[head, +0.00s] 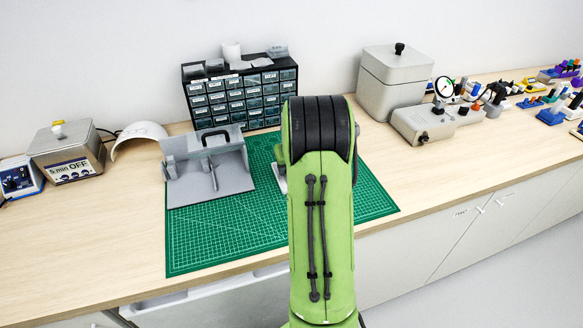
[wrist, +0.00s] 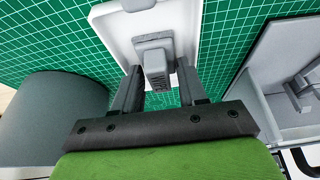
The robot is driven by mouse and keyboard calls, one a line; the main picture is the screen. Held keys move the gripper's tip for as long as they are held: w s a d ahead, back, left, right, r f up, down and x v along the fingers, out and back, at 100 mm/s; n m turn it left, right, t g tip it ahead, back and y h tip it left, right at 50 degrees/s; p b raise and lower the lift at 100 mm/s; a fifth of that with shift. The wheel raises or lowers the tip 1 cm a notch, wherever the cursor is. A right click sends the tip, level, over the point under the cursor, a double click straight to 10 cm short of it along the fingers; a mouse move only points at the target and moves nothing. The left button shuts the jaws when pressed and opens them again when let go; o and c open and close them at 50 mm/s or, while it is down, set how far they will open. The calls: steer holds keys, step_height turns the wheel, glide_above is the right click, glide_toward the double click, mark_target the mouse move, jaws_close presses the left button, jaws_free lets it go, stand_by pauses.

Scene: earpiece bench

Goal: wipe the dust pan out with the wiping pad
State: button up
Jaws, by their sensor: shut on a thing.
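The wiping pad (wrist: 153,55) is a small grey piece with a ridged block, seen in the wrist view over a white tray (wrist: 118,30). My gripper (wrist: 159,70) has one finger on each side of the ridged block and is shut on it. The pad's underside is hidden, so I cannot tell whether it touches the tray. The dust pan (head: 178,187) is an open grey box on the left of the green mat in the head view. Part of it shows at the right of the wrist view (wrist: 247,92). My arm hides the gripper in the head view.
The green cutting mat (head: 215,245) has free room in front of the dust pan. A drawer cabinet (head: 240,95) stands behind. A lidded grey box (head: 395,82) stands at the back right. A dark grey rounded body (wrist: 50,115) is close left of my gripper in the wrist view.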

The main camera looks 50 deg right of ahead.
step_height(320, 180, up, 8)
steer(key=p, duration=0.6)
steer(key=shift+r, duration=0.1)
steer(key=shift+p, duration=0.8)
stand_by(0.5)
step_height(320, 180, down, 7)
steer(key=b, duration=0.6)
steer(key=shift+f, duration=0.2)
steer(key=shift+f+b, duration=0.4)
steer(key=shift+b, duration=0.05)
